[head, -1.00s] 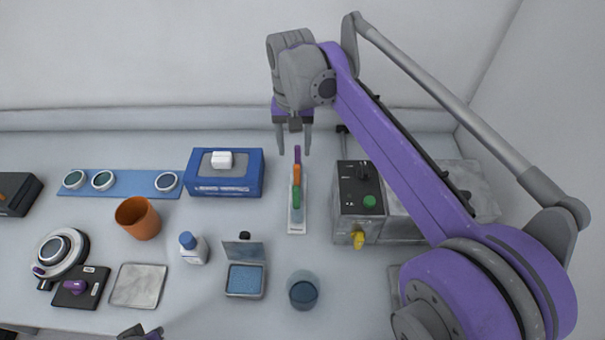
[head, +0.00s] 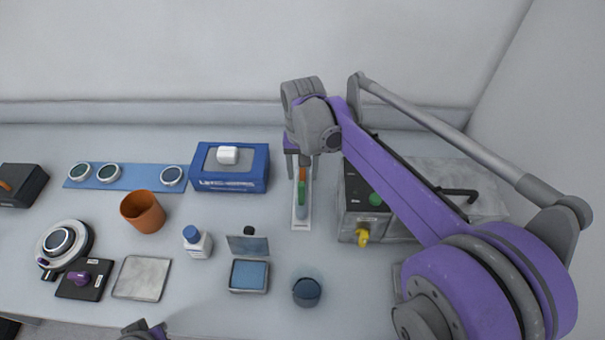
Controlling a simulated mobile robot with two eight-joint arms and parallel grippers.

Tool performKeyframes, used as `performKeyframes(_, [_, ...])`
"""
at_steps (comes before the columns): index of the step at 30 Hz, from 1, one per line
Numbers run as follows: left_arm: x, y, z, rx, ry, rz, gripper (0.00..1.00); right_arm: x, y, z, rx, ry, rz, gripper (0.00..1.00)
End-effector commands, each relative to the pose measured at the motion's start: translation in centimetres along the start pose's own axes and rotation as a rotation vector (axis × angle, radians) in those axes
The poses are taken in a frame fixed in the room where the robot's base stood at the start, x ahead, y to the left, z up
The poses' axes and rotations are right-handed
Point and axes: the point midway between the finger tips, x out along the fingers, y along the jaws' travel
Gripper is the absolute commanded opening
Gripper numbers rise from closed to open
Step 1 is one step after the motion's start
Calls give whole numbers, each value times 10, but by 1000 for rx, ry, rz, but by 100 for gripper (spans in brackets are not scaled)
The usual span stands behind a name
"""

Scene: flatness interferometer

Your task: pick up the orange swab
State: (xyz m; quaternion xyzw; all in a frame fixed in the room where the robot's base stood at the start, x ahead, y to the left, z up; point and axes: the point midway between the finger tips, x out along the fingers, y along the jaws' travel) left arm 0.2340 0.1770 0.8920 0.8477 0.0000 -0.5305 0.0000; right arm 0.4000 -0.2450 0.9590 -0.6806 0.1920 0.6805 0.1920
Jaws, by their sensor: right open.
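The orange swab (head: 303,174) stands in a row with a green swab (head: 301,190) on a narrow white holder (head: 300,223) right of the blue box. My right gripper (head: 302,176) is open and lowered over the far end of the holder. Its fingers point down on either side of the orange swab's upper part. I cannot tell whether they touch it. The purple swab behind is hidden by my gripper. Only a small part of my left arm (head: 143,330) shows at the bottom edge, and its gripper cannot be made out.
A grey box with a green button and yellow knob (head: 363,236) stands close right of the holder. A blue box (head: 230,180) stands to the left. An orange cup (head: 143,212), a white bottle (head: 197,243), an open tin (head: 248,276) and a dark glass (head: 306,292) stand nearer.

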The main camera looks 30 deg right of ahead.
Motion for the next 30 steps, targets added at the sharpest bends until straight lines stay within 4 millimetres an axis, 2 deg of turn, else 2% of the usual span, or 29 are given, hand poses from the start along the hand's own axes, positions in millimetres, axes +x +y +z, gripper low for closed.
performKeyframes(1, [0,0,0,0,0,0,0,0,0,0,0,0,0,53])
performKeyframes(10, [0,0,0,0,0,0,0,0,0,0,0,0,0,0])
performKeyframes(25, [0,0,0,0,0,0,0,-2,0,0,0,0,0,0])
performKeyframes(30, [-2,0,-2,0,1,0,0,-23,0,0,0,0,0,0])
